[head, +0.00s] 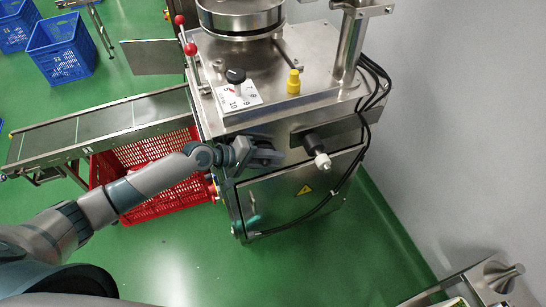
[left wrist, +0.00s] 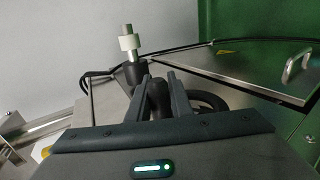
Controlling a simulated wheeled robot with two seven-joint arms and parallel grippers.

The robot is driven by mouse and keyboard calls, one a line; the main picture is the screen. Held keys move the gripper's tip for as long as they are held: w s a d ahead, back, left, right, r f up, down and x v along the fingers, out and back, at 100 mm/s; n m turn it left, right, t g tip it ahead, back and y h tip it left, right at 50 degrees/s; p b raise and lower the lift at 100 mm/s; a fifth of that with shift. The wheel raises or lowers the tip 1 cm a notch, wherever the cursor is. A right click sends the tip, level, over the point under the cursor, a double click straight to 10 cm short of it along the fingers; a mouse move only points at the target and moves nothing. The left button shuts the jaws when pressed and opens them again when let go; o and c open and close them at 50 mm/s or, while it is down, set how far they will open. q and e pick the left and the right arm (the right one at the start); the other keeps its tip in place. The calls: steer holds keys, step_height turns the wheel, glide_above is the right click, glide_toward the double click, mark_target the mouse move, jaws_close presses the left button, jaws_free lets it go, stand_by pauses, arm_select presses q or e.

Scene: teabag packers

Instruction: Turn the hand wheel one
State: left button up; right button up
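The hand wheel is a dark ring with a dark handle on the front of the steel machine (head: 285,205). In the head view it is mostly hidden behind my left gripper (head: 264,153). In the left wrist view, part of the wheel's dark rim (left wrist: 210,100) shows right of the fingers. The wheel's dark handle (left wrist: 157,98) stands between the two fingers of my left gripper. The fingers are apart with the handle between them; whether they press on it I cannot tell. My right gripper is in neither view.
A black rod with a white end (head: 322,160) juts from the machine right of my gripper. Black cables (head: 352,170) hang at the machine's right side. A red crate (head: 160,205) and a conveyor (head: 100,125) lie left, near my arm. Green floor is clear in front.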

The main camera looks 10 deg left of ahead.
arm_select(q)
steer(key=o, duration=0.4)
steer(key=shift+c, duration=0.2)
steer(key=b+v, duration=0.6)
steer(key=v, duration=1.1)
steer(key=shift+r, duration=0.15)
steer(key=shift+s, duration=0.1)
